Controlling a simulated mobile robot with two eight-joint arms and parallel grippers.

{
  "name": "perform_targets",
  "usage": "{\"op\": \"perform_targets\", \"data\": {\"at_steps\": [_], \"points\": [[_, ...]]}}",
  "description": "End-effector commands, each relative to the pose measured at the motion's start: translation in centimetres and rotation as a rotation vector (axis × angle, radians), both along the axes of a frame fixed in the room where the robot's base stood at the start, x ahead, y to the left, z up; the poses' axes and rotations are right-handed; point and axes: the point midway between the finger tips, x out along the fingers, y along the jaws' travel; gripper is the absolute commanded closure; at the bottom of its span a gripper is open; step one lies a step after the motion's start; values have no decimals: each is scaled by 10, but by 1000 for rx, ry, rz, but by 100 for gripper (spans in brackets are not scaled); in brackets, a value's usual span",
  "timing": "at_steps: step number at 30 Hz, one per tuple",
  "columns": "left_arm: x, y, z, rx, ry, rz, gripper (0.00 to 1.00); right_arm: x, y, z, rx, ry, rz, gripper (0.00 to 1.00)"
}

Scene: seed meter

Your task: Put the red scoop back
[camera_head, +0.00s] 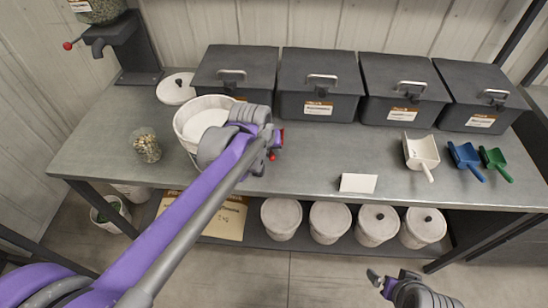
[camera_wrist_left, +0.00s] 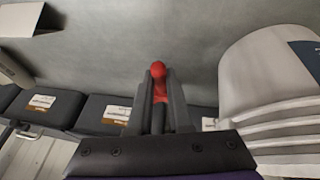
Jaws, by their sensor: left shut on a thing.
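The red scoop (camera_head: 280,138) is mostly hidden behind my left gripper (camera_head: 271,144) in the head view; only small red parts show. In the left wrist view, its red handle (camera_wrist_left: 158,71) with a round end sits between the two dark fingers of my left gripper (camera_wrist_left: 158,95), which is shut on it. The gripper is over the table, just right of the white bucket (camera_head: 190,119). A white scoop (camera_head: 421,150), a blue scoop (camera_head: 466,157) and a green scoop (camera_head: 494,161) lie in a row at the right. My right gripper (camera_head: 379,281) is low, in front of the table.
Several dark lidded bins (camera_head: 319,75) line the table's back. A white card (camera_head: 358,183) stands near the front edge. A jar of seeds (camera_head: 146,146), a white lid (camera_head: 176,88) and a dispenser (camera_head: 128,45) are at the left. The table (camera_head: 325,155) is clear mid-front.

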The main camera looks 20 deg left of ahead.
Motion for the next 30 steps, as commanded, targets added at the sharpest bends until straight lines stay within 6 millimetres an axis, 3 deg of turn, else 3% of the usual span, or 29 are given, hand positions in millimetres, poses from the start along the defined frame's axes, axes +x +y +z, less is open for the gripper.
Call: {"op": "perform_targets", "data": {"at_steps": [12, 25, 26, 30], "points": [[0, 0, -51, 0, 0, 0, 100, -1, 0, -6, 0, 3, 0, 0], [0, 0, -58, 0, 0, 0, 100, -2, 0, -10, 0, 5, 0, 0], [0, 0, -57, 0, 0, 0, 77, -2, 0, -9, 0, 4, 0, 0], [0, 0, -57, 0, 0, 0, 53, -2, 0, -8, 0, 4, 0, 0]]}}
